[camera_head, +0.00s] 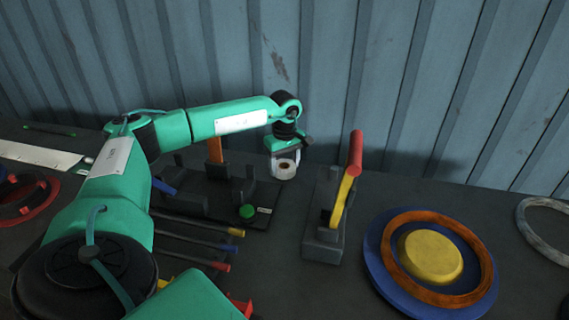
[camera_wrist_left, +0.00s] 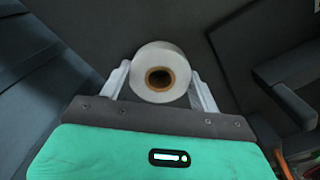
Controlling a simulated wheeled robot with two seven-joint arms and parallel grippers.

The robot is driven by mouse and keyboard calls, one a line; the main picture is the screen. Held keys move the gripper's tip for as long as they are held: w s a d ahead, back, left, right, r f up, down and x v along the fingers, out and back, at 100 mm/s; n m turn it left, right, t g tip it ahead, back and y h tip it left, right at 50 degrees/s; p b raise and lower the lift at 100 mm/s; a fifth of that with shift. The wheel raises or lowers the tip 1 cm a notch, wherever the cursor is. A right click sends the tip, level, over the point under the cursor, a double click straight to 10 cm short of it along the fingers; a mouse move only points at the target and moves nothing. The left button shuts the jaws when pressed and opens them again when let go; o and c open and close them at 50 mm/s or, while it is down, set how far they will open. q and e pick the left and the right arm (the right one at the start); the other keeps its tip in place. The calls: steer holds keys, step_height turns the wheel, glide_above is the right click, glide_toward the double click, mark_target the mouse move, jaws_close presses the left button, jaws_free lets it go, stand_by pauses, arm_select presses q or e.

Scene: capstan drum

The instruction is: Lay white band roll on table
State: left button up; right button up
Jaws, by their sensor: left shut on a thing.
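The white band roll (camera_head: 285,163) is a small white roll with a brown core. My left gripper (camera_head: 284,158) is shut on it, near the back of the table. In the left wrist view the roll (camera_wrist_left: 160,56) sits between the two pale fingers of the left gripper (camera_wrist_left: 160,85), its open end facing the camera. The dark table (camera_head: 285,220) lies below; whether the roll touches it I cannot tell. My right gripper is not in view.
A dark fixture with a green button (camera_head: 247,211) stands left of the roll. A grey block with a red-handled yellow lever (camera_head: 342,198) stands to the right. A blue disc (camera_head: 376,262) with an orange ring (camera_head: 398,275) lies at the right. Screwdriver-like tools (camera_head: 195,240) lie in front of the fixture. A ribbed wall (camera_head: 330,80) closes the back.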

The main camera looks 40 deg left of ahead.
arm_select(q)
steer(key=shift+f, duration=0.1)
steer(key=o, duration=1)
steer(key=shift+r, duration=0.25)
step_height(320, 180, up, 3)
step_height(320, 180, up, 9)
steer(key=b, duration=0.1)
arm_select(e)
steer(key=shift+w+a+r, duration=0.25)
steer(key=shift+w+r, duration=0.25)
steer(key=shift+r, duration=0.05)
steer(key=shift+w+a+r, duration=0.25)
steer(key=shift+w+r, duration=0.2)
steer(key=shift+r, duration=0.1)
arm_select(q)
steer(key=shift+f, duration=0.15)
